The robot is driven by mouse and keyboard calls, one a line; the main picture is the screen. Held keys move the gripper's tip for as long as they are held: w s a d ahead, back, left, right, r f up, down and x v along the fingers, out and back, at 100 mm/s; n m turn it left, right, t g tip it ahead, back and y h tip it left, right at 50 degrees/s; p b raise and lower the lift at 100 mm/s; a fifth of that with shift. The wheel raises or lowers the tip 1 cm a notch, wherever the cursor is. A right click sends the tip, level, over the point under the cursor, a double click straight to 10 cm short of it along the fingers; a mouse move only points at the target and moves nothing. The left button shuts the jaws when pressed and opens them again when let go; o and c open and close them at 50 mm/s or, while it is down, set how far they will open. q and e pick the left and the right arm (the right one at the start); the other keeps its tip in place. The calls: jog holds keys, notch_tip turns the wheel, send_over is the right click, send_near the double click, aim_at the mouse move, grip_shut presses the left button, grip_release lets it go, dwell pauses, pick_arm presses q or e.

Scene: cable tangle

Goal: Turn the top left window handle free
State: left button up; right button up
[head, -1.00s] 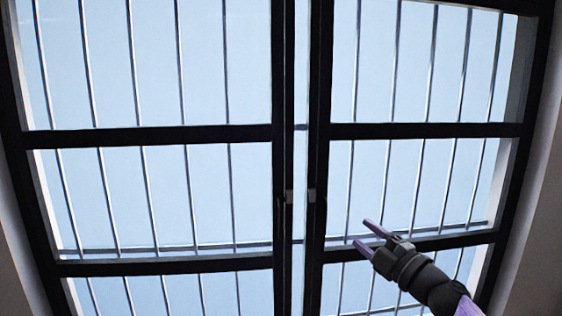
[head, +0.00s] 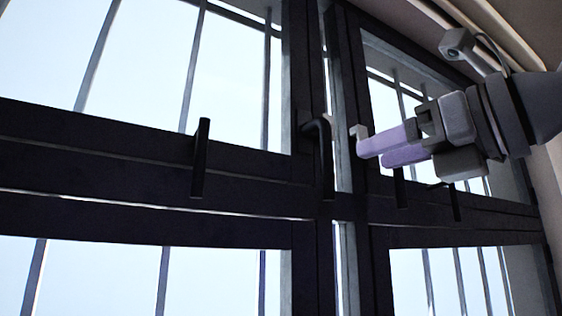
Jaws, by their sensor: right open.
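A black L-shaped handle (head: 326,165) is mounted on the right-hand upright of the upper left window, close to the centre gap. Its long arm hangs down over the dark crossbar. My right gripper (head: 370,152) comes in from the right with two pale purple fingers, open and empty. Its fingertips point left towards this handle, and a small gap shows between them and it. Whether they differ in depth is hard to tell. My left gripper is not in view.
Another dark upright handle (head: 200,160) stands on the crossbar at left. Two more dark handles (head: 402,188) (head: 456,203) hang below my right gripper. A small pale grey bracket (head: 358,132) sits by the fingertips. Vertical bars stand behind the glass.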

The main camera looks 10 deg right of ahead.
aim_at(327, 164)
jog(key=p+x, duration=0.1)
jog(key=x, duration=0.2)
jog(key=p+x, duration=0.1)
jog(key=x, duration=0.1)
jog(key=r+p+x, duration=0.1)
jog(key=p+x, duration=0.1)
jog(key=x, duration=0.1)
jog(key=shift+w+a, duration=0.1)
jog(key=shift+w, duration=0.25)
jog(key=shift+s, duration=0.15)
jog(key=c, duration=0.6)
grip_shut()
